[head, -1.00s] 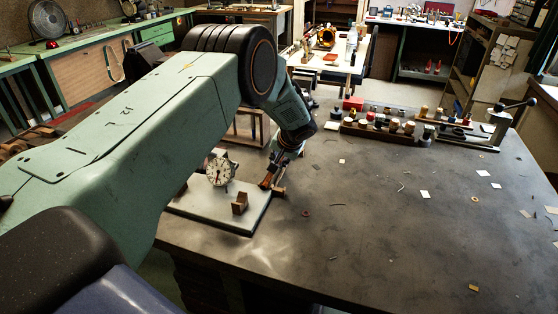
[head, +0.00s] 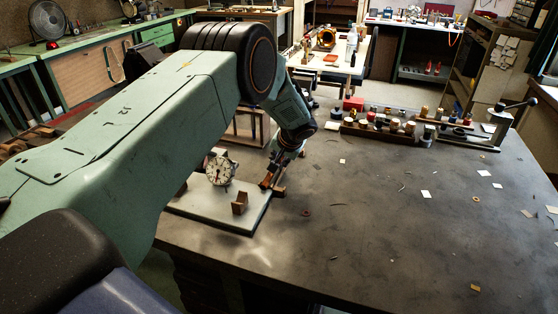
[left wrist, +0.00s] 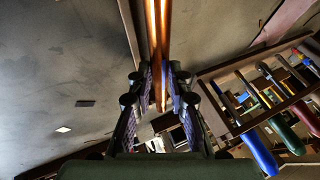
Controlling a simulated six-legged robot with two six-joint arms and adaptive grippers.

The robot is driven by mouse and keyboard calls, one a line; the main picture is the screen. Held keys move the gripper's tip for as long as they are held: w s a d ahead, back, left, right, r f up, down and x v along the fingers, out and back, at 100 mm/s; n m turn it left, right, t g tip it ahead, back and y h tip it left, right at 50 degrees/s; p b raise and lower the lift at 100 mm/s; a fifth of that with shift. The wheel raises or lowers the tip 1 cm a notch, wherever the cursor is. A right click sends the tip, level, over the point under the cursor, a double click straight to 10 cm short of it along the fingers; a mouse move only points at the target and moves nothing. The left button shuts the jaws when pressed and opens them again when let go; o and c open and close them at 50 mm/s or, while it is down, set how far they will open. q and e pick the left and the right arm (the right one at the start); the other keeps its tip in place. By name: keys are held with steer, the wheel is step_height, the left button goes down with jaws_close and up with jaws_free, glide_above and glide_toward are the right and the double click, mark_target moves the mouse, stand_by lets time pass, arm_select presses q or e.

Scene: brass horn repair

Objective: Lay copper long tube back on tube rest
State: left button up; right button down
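A shiny copper tube (left wrist: 157,35) runs down from the top of the left wrist view, between the two fingers of my left gripper (left wrist: 159,78). The fingertips press in close on both its sides, and the gripper looks shut on it. In the head view my left gripper (head: 270,179) is low at the right edge of a pale board (head: 215,213), where only a short copper-coloured piece shows. A small brown notched block (head: 239,204) stands on the board; I cannot tell whether it is the tube rest. My right gripper is out of view.
A round dial gauge (head: 220,171) stands on the board, left of my gripper. A wooden rack of small jars (head: 378,130) is at the table's back. The dark tabletop (head: 400,230) is mostly clear, with scattered scraps. The left wrist view shows handled tools (left wrist: 258,150) at right.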

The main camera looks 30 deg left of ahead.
arm_select(q)
steer(key=o, duration=0.5)
steer(key=shift+o, duration=0.2)
steer(key=v, duration=1.2)
steer(key=shift+r, duration=0.1)
